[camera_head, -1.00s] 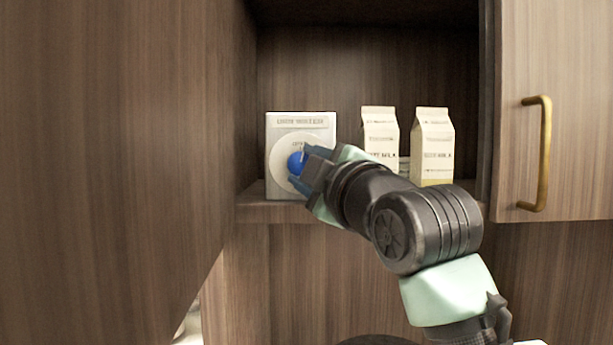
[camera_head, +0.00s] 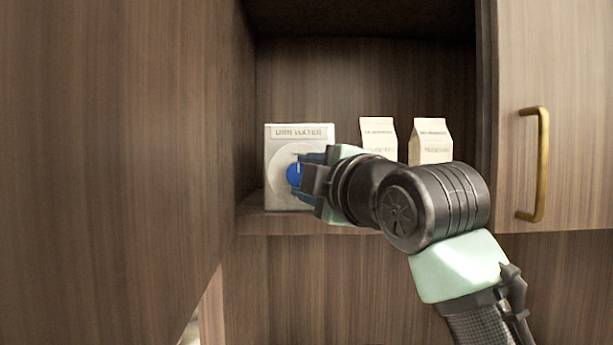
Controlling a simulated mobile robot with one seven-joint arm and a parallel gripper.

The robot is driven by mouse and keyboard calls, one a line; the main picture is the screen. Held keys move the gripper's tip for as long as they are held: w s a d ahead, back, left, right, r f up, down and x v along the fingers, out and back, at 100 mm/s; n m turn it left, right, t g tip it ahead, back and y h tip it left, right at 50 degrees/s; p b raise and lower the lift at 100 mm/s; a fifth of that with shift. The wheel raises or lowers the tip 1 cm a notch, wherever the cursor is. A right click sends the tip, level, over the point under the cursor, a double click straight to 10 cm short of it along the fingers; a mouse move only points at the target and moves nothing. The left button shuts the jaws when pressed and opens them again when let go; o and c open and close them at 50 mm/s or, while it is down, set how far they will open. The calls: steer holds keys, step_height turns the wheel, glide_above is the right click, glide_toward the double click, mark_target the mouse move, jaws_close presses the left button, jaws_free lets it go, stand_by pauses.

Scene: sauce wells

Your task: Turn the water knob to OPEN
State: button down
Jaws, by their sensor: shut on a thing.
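The water knob (camera_head: 294,174) is blue and round, on a pale dial on the front of a white box (camera_head: 277,143). The box stands on the cabinet shelf, with a label along its top edge. My gripper (camera_head: 299,176) reaches in from the right, with its fingers at the knob, and is shut on it. The fingers and hand hide the right part of the knob and dial. The dial's markings and the knob's pointing direction are too small or covered to read.
Two cartons, one in the middle (camera_head: 378,135) and one at the right (camera_head: 430,140), stand right of the box behind my arm. An open cabinet door with a brass handle (camera_head: 541,165) is at the right. A wooden panel (camera_head: 110,170) fills the left.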

steer(key=shift+c, duration=2)
jaws_free()
steer(key=b+v, duration=0.6)
steer(key=v, duration=0.7)
steer(key=shift+a+f, duration=0.1)
steer(key=shift+a, duration=0.05)
